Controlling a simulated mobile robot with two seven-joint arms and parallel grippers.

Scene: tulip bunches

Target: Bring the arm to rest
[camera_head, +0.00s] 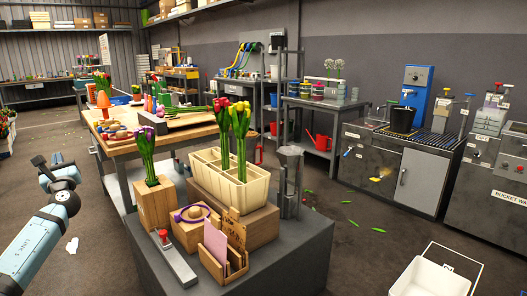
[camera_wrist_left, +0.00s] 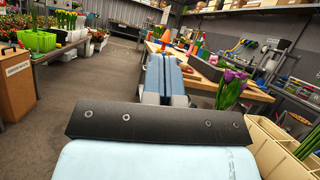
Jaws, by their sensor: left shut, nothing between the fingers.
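My left arm comes in from the left in the head view. Its gripper (camera_head: 48,162) hangs over the open floor, left of the grey stand (camera_head: 290,255), and touches nothing there. In the left wrist view the two fingers of the left gripper (camera_wrist_left: 166,78) lie side by side, shut with nothing between them. Purple tulips (camera_head: 146,148) stand in a wooden block (camera_head: 154,203) to the right of the gripper; they also show in the left wrist view (camera_wrist_left: 231,88). My right gripper is in neither view.
A cream divided planter (camera_head: 229,186) holds red and yellow tulips (camera_head: 240,118). A wooden workbench (camera_head: 115,147) with tools and tulips stands behind the stand. A white bin (camera_head: 430,280) is on the floor at right. The floor around my left gripper is mostly clear.

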